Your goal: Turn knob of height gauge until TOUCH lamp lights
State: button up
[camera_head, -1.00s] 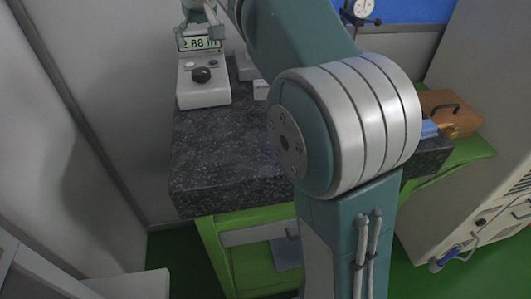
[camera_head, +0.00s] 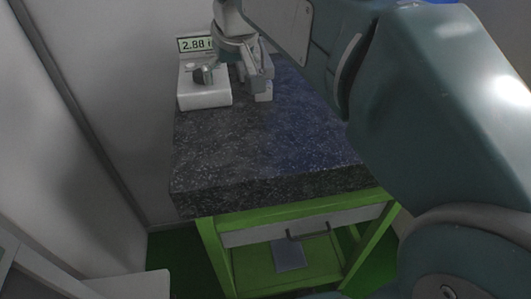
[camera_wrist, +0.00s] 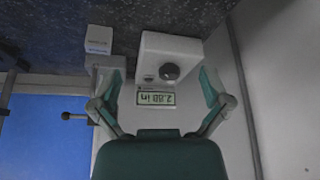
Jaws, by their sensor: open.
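The white height gauge unit (camera_head: 204,97) stands at the back left of the dark stone slab. Its dark knob (camera_head: 204,76) is on top, and its display (camera_head: 195,44) reads 2.88 in. A small round spot (camera_wrist: 148,79) beside the knob looks grey; I cannot read a label or see any glow. My gripper (camera_wrist: 162,70) is open and empty. In the head view my gripper (camera_head: 245,62) hangs just right of the unit; its distance to the knob is unclear.
A small white block (camera_wrist: 99,40) sits beside the unit. A pale column with a thin rod and dark knob (camera_wrist: 67,116) stands near it. The slab (camera_head: 250,145) is clear in front, on a green bench (camera_head: 225,235) with a drawer. A wall closes the left side.

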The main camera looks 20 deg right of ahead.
jog(key=shift+m, duration=0.4)
jog(key=s+f, duration=0.3)
jog(key=s, duration=0.1)
jog(key=s+d+f, duration=0.1)
jog(key=s+f, duration=0.2)
jog(key=s, duration=0.2)
jog(key=s+f, duration=0.3)
jog(key=s, duration=0.1)
jog(key=shift+s+d+f, duration=0.15)
jog(key=shift+d, duration=0.15)
dwell(0.4)
